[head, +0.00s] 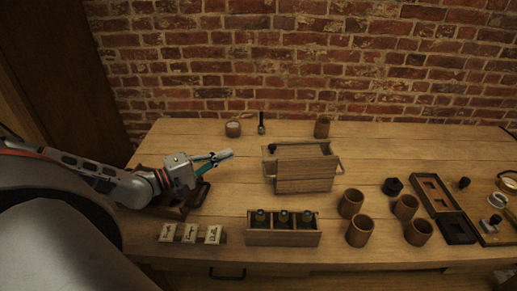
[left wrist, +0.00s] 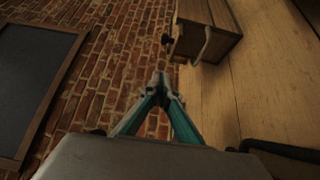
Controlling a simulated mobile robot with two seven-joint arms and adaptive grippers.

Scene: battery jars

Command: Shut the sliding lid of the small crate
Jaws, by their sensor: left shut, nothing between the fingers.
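The small wooden crate (head: 305,185) stands near the middle of the table, with a pale handle at each end. A dark knob (head: 272,148) shows at its back left top edge. How far the sliding lid is open cannot be told. My left gripper (head: 228,154) is shut and empty, left of the crate and apart from it, pointing toward it. In the left wrist view, the closed fingertips (left wrist: 160,78) are below the crate (left wrist: 212,28), whose knob and one handle show. My right gripper is not in view.
A wooden rack with several dark bottles (head: 283,238) stands in front of the crate. Several brown cups (head: 360,230) stand to the right. Labelled blocks (head: 190,233) sit at front left. A brown cup (head: 322,127) and a small bowl (head: 233,129) stand behind.

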